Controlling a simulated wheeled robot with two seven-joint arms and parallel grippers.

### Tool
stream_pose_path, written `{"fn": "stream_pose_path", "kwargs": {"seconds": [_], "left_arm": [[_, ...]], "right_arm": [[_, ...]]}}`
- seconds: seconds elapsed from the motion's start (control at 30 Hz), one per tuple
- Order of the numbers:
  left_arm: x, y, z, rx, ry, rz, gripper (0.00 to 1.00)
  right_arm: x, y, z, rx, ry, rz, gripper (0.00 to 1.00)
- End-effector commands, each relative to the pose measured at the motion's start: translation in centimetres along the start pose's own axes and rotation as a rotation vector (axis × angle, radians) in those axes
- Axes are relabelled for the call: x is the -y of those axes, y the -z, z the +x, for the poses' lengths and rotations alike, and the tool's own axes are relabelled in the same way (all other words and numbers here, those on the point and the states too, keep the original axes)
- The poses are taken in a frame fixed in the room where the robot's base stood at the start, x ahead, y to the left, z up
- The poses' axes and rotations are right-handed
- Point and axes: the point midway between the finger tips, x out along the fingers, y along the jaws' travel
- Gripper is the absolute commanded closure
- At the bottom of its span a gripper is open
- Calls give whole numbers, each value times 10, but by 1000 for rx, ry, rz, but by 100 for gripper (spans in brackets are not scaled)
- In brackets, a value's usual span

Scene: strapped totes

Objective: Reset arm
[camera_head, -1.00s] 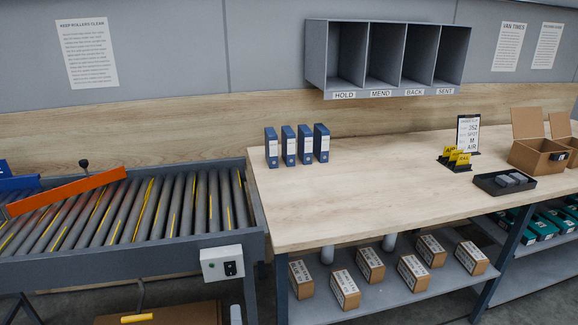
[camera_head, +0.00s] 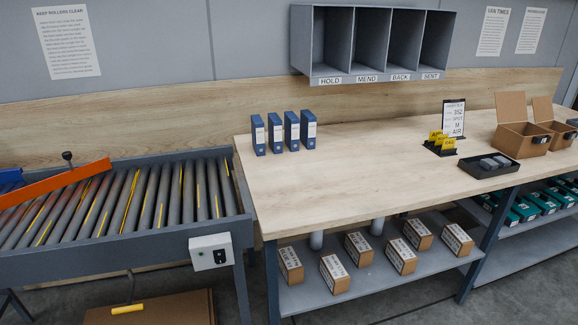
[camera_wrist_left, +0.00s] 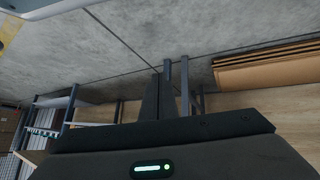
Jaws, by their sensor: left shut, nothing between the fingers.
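My left gripper (camera_wrist_left: 160,95) shows in the left wrist view as dark fingers above the dark gripper body. It is shut and empty, with concrete floor behind it. Neither of my grippers shows in the head view. The wooden workbench (camera_head: 350,180) and the roller conveyor (camera_head: 120,205) stand in front of me. An orange bar (camera_head: 50,184) lies slanted across the left part of the rollers, and part of a blue object (camera_head: 10,177) shows at the left edge.
Several blue binders (camera_head: 292,130) stand at the back of the bench. A black tray (camera_head: 487,166), yellow cards (camera_head: 440,141) and open cartons (camera_head: 520,135) are at right. A grey cubby shelf (camera_head: 375,40) hangs above. Boxes (camera_head: 345,250) sit on the lower shelf. The bench middle is clear.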

Motion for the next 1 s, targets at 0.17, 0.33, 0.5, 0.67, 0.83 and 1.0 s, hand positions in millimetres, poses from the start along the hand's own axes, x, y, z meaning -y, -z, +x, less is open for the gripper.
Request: {"fn": "stream_pose_path", "kwargs": {"seconds": [0.17, 0.33, 0.5, 0.67, 0.83, 1.0], "left_arm": [[26, -70, -13, 153, 30, 126, 100], [37, -93, -19, 207, 40, 173, 100], [37, -94, -20, 210, 40, 177, 100], [37, -94, -20, 209, 40, 176, 100], [37, -94, -20, 209, 40, 176, 100], [37, -94, -20, 209, 40, 176, 100]], "right_arm": [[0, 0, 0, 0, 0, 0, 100], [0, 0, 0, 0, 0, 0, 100], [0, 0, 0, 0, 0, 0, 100], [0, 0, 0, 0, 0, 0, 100], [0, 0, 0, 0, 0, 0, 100], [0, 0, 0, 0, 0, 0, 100]]}}
